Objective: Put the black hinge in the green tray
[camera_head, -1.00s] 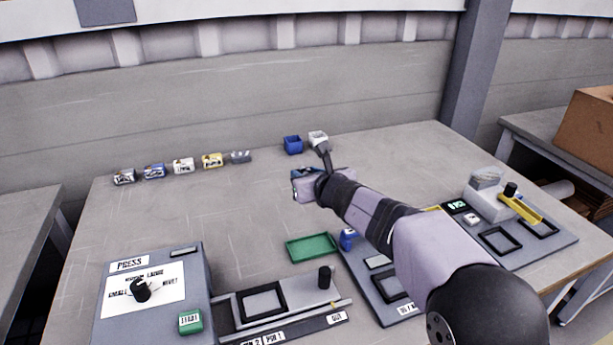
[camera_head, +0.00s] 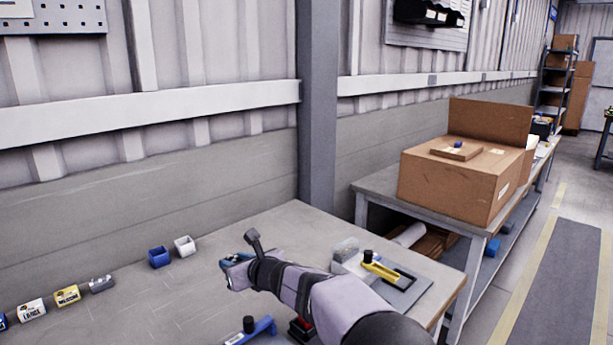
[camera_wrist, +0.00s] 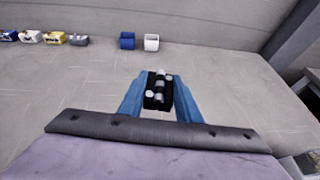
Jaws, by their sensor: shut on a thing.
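In the wrist view, my gripper (camera_wrist: 159,96) has its two blue fingers shut on the black hinge (camera_wrist: 158,101), a small black block with several silvery round parts. The hinge is held above the grey table. In the head view, my gripper (camera_head: 235,259) is over the table, left of the pillar's foot. The hinge cannot be made out there. The green tray is in neither view now.
A blue bin (camera_head: 159,257) and a white bin (camera_head: 185,246) stand at the table's back. A row of small labelled bins, including a yellow one (camera_head: 67,295), lies left. A yellow-levered device (camera_head: 380,266) sits right. A cardboard box (camera_head: 465,170) is on another table.

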